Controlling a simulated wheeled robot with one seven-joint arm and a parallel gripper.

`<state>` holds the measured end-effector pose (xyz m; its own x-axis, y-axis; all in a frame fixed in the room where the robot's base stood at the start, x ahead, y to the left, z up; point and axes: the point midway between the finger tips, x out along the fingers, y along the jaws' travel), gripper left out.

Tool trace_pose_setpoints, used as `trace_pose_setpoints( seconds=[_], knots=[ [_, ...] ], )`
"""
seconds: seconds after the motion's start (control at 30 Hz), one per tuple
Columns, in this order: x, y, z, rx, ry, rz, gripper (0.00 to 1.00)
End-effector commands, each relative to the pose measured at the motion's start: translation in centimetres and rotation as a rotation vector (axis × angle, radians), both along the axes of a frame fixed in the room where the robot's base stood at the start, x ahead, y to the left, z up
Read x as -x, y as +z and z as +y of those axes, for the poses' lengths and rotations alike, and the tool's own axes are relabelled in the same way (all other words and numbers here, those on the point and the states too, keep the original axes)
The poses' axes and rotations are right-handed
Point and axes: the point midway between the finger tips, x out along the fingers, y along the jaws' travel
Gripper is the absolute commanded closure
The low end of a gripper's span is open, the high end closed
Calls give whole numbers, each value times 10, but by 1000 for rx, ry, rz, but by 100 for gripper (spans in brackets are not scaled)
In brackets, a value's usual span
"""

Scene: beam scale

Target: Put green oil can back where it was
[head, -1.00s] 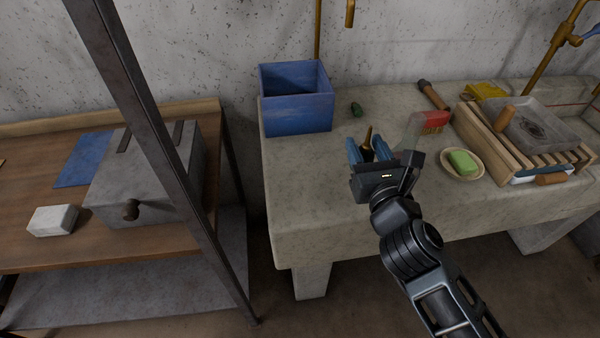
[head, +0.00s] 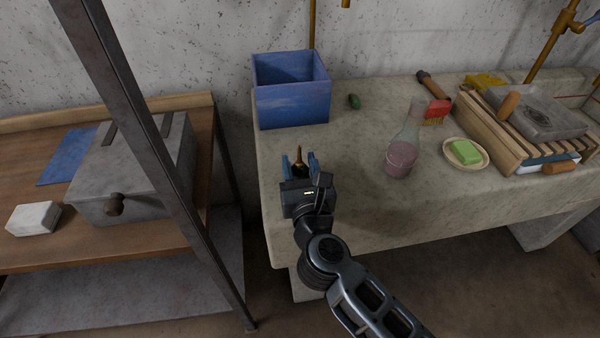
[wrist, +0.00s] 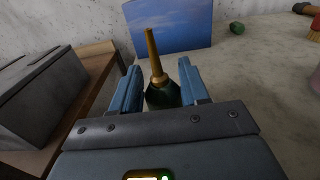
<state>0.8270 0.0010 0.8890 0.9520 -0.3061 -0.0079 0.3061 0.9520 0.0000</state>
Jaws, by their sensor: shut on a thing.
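The green oil can (wrist: 163,94) with a long brass spout is between the blue fingers of my gripper (wrist: 161,90) in the wrist view. The gripper is shut on it and the can is roughly upright. In the head view my gripper (head: 299,166) is over the left front part of the stone counter (head: 350,190), in front of the blue box. Only the brass spout of the can (head: 298,160) shows clearly there; its body is mostly hidden by the gripper. I cannot tell whether the can touches the counter.
The blue box (head: 292,105) stands behind the gripper. A small green object (head: 354,101), a flask with pinkish liquid (head: 402,155), a soap dish (head: 453,160) and a wooden rack (head: 500,140) are to the right. A metal post (head: 130,130) and wooden bench (head: 60,240) are left.

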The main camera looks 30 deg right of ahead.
Motion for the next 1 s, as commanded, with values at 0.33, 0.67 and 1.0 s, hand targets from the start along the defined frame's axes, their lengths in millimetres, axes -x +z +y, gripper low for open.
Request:
trace_pose_setpoints(
  seconds=[0.33,0.67,1.0],
  knots=[
    [0,-16,0,0,0,-1,86],
    [0,-19,-1,0,-1,0,45],
    [0,-19,-1,0,0,-1,30]
  ],
)
